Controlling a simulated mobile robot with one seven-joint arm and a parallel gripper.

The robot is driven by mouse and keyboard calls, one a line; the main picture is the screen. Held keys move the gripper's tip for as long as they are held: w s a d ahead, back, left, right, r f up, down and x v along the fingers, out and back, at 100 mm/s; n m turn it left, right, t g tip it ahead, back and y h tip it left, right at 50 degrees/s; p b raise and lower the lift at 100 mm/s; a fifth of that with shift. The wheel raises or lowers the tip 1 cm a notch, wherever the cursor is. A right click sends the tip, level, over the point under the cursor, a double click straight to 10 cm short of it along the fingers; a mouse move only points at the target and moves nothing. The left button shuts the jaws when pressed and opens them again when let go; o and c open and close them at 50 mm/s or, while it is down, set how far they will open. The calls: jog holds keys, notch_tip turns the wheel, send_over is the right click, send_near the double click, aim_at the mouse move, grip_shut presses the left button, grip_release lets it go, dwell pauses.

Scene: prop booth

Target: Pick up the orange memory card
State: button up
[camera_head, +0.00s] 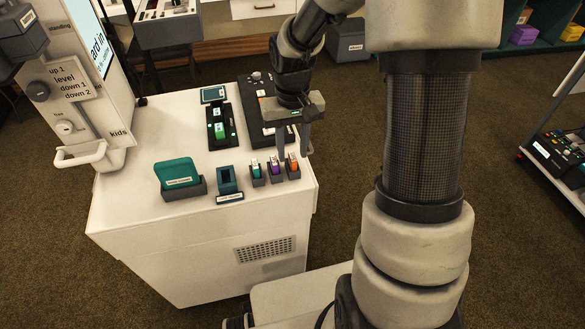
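The orange memory card (293,161) stands upright in a small dark holder near the right front of the white cabinet top (140,190). It is the rightmost of three cards, beside a purple card (274,164) and a green card (256,169) in like holders. My gripper (294,154) points down above the cabinet's right side. It is open, with its two fingers apart and nothing seen held between them. In the picture the fingertips lie just above and to either side of the orange card's top. I cannot tell how far above or behind the card they are.
A teal object in a grey holder (182,187) and an empty-looking dark teal slot block (229,183) stand left of the cards. A dark panel with a green block (221,130) and a black control panel (256,115) lie behind. A labelled booth post (75,85) rises at left.

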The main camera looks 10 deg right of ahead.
aim_at(291, 154)
notch_tip(291, 154, down, 2)
jog(key=shift+f, duration=0.2)
grip_shut()
notch_tip(291, 154, up, 12)
jog(key=p, duration=0.2)
jog(key=shift+w+a, duration=0.15)
jog(key=shift+w, duration=0.3)
